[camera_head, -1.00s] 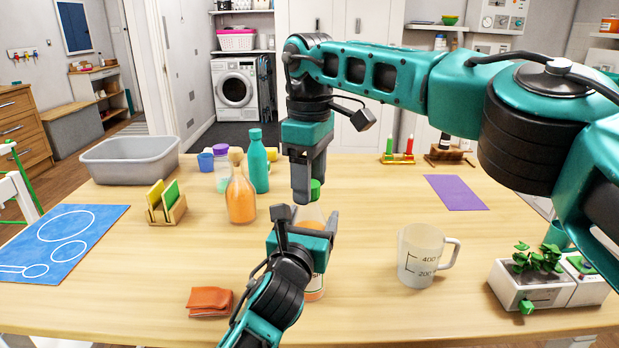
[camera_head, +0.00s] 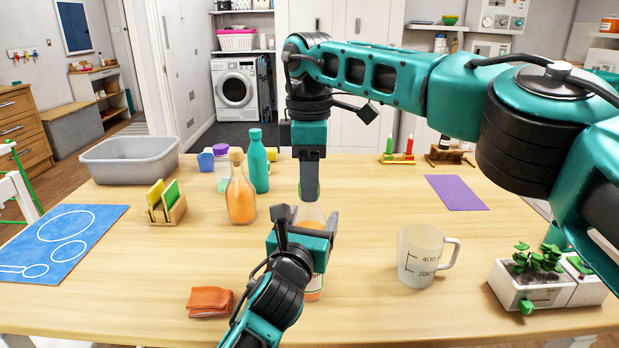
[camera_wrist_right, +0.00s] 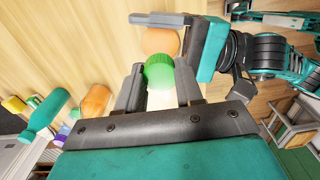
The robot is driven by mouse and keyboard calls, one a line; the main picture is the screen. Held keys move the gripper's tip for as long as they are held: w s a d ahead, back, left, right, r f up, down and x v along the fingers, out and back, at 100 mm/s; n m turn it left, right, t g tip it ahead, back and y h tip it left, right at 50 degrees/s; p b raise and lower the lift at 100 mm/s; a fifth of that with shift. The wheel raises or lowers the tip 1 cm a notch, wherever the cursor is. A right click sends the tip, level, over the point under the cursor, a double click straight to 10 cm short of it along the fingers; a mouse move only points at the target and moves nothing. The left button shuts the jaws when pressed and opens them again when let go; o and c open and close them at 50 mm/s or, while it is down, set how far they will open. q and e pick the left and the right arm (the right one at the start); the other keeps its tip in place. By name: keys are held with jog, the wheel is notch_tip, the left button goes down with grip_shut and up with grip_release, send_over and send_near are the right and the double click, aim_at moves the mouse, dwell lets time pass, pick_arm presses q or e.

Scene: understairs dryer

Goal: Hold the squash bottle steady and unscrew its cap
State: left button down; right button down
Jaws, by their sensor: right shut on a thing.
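The squash bottle (camera_head: 315,288), clear with orange squash, stands upright near the middle of the table. In the right wrist view its orange body (camera_wrist_right: 160,42) shows beyond the green cap (camera_wrist_right: 158,72). My right gripper (camera_wrist_right: 160,88) comes down from above, one finger on each side of the cap, and is shut on it. In the head view its fingers (camera_head: 309,180) mostly hide the cap. My left gripper (camera_head: 308,225) reaches in from the front, its fingers close against both sides of the bottle's body. Its arm hides part of the bottle.
An orange bottle (camera_head: 241,200) and a teal bottle (camera_head: 257,165) stand behind to the left. A measuring jug (camera_head: 420,262) stands to the right, an orange cloth (camera_head: 210,300) at the front left. A planter (camera_head: 530,292) is at the right edge.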

jog(key=n, duration=0.7)
jog(key=shift+n, duration=0.3)
jog(key=n, duration=1)
jog(key=shift+n, duration=0.4)
jog(key=n, duration=0.3)
jog(key=shift+n, duration=0.4)
jog(key=n, duration=1.2)
jog(key=shift+r+n, duration=0.1)
jog(key=shift+n, duration=0.2)
jog(key=n, duration=1)
jog(key=shift+n, duration=0.4)
jog(key=n, duration=0.4)
jog(key=shift+r, duration=0.15)
jog(key=shift+r, duration=1)
